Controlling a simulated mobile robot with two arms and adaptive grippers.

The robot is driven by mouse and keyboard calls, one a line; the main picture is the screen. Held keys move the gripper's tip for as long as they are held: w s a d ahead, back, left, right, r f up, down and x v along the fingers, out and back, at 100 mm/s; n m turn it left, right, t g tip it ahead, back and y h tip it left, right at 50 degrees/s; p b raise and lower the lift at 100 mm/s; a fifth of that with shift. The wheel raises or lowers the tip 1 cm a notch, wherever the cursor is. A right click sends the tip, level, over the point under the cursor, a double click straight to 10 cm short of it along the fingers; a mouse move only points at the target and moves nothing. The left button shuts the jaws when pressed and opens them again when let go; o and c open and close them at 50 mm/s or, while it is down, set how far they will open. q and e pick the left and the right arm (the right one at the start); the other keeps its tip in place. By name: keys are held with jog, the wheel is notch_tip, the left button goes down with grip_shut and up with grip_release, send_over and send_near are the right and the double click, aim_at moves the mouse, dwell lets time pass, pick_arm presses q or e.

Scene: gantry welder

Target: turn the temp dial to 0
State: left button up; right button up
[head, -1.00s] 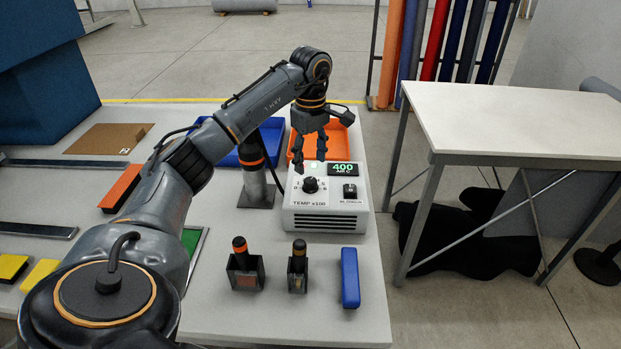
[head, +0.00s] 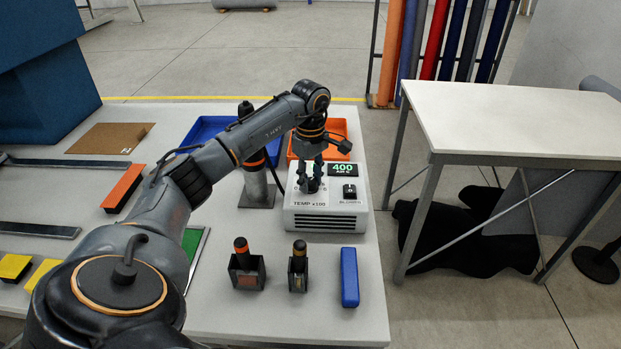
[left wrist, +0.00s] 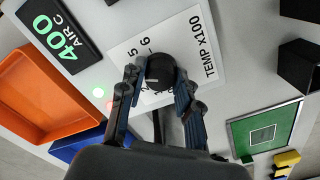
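The temp dial (left wrist: 160,70) is a round black knob on the panel marked "TEMP x100". In the left wrist view its scale shows a 5 and a 6. The lit green display (head: 343,169) reads 400 on the white hot-air unit (head: 330,220). My left gripper (head: 311,187) is down over the dial, and its fingers hide most of the knob in the head view. In the left wrist view its fingers (left wrist: 160,78) stand apart, one on each side of the knob; I cannot tell whether they touch it. My right gripper is not in view.
A second black knob (head: 349,192) sits to the right of the dial. A metal post (head: 256,185) stands left of the unit, with a blue tray (head: 205,131) and an orange tray (head: 338,127) behind. Two small holders (head: 247,272) and a blue bar (head: 349,277) lie in front.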

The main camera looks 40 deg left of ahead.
pick_arm(q)
jog(key=shift+n, duration=0.4)
jog(key=shift+c, duration=0.4)
jog(key=shift+n, duration=0.3)
jog(key=n, duration=0.6)
jog(key=shift+n, duration=0.4)
jog(key=n, duration=0.3)
jog(key=shift+n, duration=0.3)
jog(key=n+p, duration=0.1)
jog(key=n, duration=1)
jog(key=shift+n+p, duration=0.35)
jog(key=shift+n, duration=0.35)
